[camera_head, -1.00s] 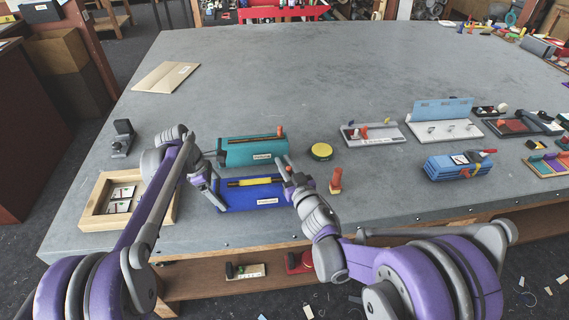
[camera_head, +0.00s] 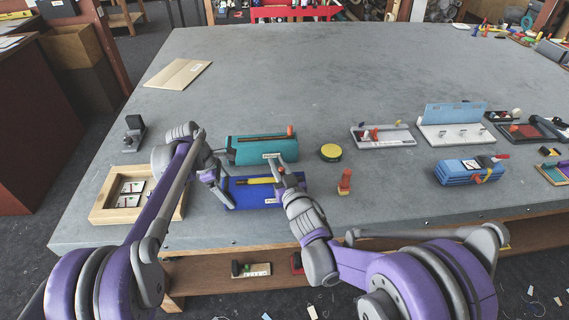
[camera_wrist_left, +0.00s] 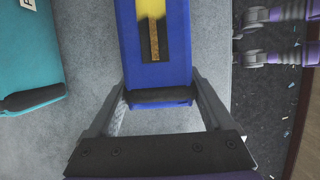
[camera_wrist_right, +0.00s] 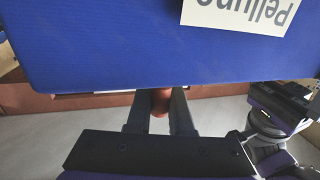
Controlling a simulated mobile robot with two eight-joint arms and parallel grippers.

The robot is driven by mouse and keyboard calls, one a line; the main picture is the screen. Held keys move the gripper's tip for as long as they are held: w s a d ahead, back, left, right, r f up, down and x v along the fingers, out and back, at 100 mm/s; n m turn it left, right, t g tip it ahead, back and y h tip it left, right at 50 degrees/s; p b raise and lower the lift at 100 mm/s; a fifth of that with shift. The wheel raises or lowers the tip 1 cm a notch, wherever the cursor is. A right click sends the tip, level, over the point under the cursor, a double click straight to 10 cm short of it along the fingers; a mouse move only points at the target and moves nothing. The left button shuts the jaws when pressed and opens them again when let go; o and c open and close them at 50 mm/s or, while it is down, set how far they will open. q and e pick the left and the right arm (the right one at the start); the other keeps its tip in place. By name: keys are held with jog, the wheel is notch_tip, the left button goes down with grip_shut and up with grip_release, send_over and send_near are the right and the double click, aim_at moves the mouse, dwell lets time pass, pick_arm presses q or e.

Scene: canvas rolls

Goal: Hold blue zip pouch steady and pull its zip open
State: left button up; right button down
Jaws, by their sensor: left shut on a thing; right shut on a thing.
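The blue zip pouch (camera_head: 238,198) lies near the table's front edge, with a white label on its front. In the left wrist view its top shows a dark slit with a yellow item with a brown end in it. My left gripper (camera_head: 221,190) is shut on the pouch's left end, its fingers on both sides of the dark end strip (camera_wrist_left: 165,95). My right gripper (camera_head: 279,172) is over the pouch's right part. In the right wrist view it is shut on the orange-red zip pull (camera_wrist_right: 160,101), beside the blue pouch wall (camera_wrist_right: 130,45). The fingers hide part of the pull.
A teal pouch (camera_head: 250,152) lies just behind the blue one. An orange peg (camera_head: 345,181) and a yellow-topped round tin (camera_head: 331,152) stand to the right. A wooden tray (camera_head: 103,214) is at the left. The table's back middle is clear.

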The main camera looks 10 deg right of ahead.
jog(key=c, duration=0.8)
grip_release()
jog(key=shift+s, duration=0.1)
jog(key=v, duration=1.2)
